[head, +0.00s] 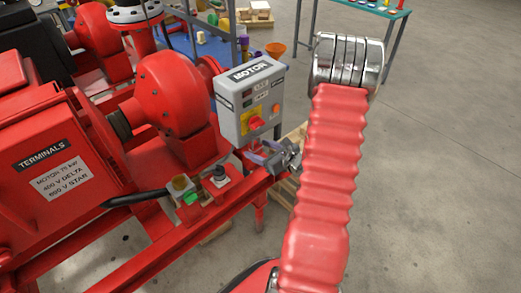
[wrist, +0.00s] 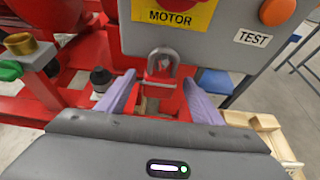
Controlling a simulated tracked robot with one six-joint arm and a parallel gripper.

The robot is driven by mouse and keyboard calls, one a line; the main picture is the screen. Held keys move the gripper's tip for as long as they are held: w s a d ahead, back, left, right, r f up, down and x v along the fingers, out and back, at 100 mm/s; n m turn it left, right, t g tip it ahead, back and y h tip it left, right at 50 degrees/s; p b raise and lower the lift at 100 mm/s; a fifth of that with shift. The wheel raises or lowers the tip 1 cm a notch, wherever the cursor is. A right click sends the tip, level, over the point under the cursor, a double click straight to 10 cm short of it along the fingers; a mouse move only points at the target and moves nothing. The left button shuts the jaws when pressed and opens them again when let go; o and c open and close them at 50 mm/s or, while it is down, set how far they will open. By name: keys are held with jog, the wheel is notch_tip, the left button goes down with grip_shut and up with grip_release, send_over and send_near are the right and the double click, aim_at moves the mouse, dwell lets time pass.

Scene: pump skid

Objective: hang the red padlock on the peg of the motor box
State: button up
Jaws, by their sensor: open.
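The grey motor box (head: 232,122) stands beside the red motor in the head view. Its lower front (wrist: 135,42) fills the top of the wrist view. The red padlock (wrist: 160,80), with a grey shackle and a pale label, is upright against the box's lower part, shackle up. The peg is not clearly visible, so I cannot tell for sure whether the shackle is around it. My gripper (wrist: 160,92) is open, with one purple finger on each side of the padlock and gaps showing. In the head view my gripper (head: 267,154) is just below the box; the padlock cannot be made out there.
The box carries a red-and-yellow switch (head: 255,123) and an orange button (wrist: 276,10). A black knob (wrist: 101,78) and a brass-topped fitting (wrist: 20,44) stand on the red frame at left. A wooden pallet (wrist: 262,124) lies below right. Open floor is at right.

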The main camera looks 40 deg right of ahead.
jog(key=v, duration=1.3)
jog(key=shift+s, duration=0.3)
jog(key=shift+r, duration=0.1)
dwell(0.5)
